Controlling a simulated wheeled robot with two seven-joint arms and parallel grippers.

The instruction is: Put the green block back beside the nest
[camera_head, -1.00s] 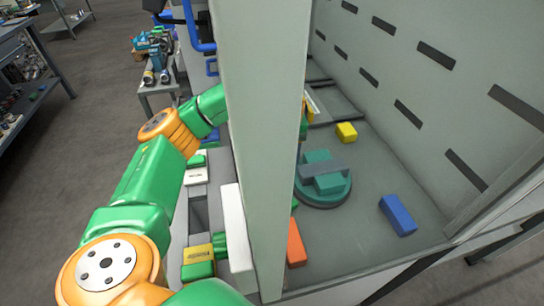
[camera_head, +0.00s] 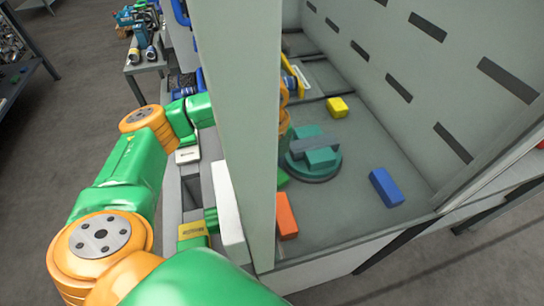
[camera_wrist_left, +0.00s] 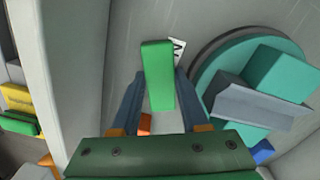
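The green block (camera_wrist_left: 158,75) stands between the fingertips of my left gripper (camera_wrist_left: 160,80) in the left wrist view. Both fingers appear to touch its sides, so the gripper looks shut on it. It is above or on the grey floor, left of the round teal nest (camera_wrist_left: 212,72); I cannot tell its height. A grey bar and teal pieces sit on the nest, which also shows in the head view (camera_head: 316,176). A white marked label (camera_wrist_left: 177,48) is partly hidden behind the block. In the head view the post hides most of my left gripper. My right gripper is out of view.
A pale upright post (camera_head: 240,120) stands between my left arm and much of the enclosure. An orange block (camera_head: 286,217), a blue block (camera_head: 386,187) and a yellow block (camera_head: 337,107) lie around the nest. A slotted wall (camera_head: 400,85) bounds the right side.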

